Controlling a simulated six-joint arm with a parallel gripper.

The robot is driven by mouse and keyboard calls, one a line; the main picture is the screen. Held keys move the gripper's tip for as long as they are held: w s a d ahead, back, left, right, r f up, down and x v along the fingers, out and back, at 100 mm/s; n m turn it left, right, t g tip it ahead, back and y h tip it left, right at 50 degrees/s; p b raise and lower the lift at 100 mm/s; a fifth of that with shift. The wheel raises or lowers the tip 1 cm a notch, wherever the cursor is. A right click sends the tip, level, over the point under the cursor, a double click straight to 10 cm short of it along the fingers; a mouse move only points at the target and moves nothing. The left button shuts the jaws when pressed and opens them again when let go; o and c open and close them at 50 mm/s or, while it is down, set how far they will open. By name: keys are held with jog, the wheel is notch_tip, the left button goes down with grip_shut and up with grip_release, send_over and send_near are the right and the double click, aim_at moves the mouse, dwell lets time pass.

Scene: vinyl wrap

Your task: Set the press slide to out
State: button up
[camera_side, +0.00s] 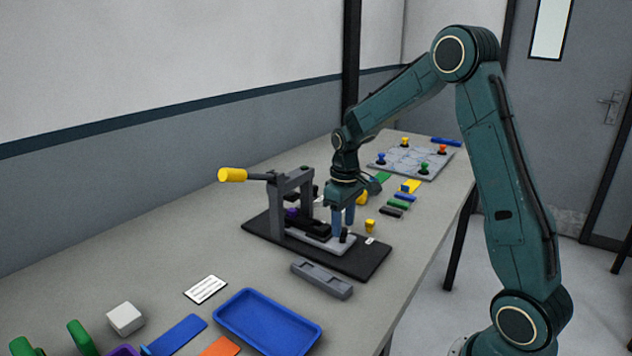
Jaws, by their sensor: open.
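The press stands on a black base plate (370,262) in the middle of the table. It has a grey frame (279,200) and a lever with a yellow handle (232,175) pointing left. The press slide (312,241) is a light grey plate low in the press, reaching right from under the frame, with a small dark knob (346,236) near its right end. A dark block and a purple piece (292,214) show under the frame, partly hidden. My gripper (343,222) points down with its blue fingers apart, at the right end of the slide by the knob. Contact cannot be told.
A grey bar (322,280) lies in front of the base. A blue tray (268,322), white card (206,289) and white cube (126,318) are nearer. Several coloured pieces lie behind my gripper, and a board with coloured knobs (408,162) is at the far end.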

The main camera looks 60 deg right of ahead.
jog(key=shift+f, duration=0.55)
jog(key=shift+c, duration=0.5)
grip_shut()
jog(key=shift+s, duration=3.75)
jog(key=shift+o, duration=0.5)
grip_release()
jog(key=shift+r, duration=0.1)
notch_tip(320, 180, up, 14)
jog(key=shift+f, duration=0.2)
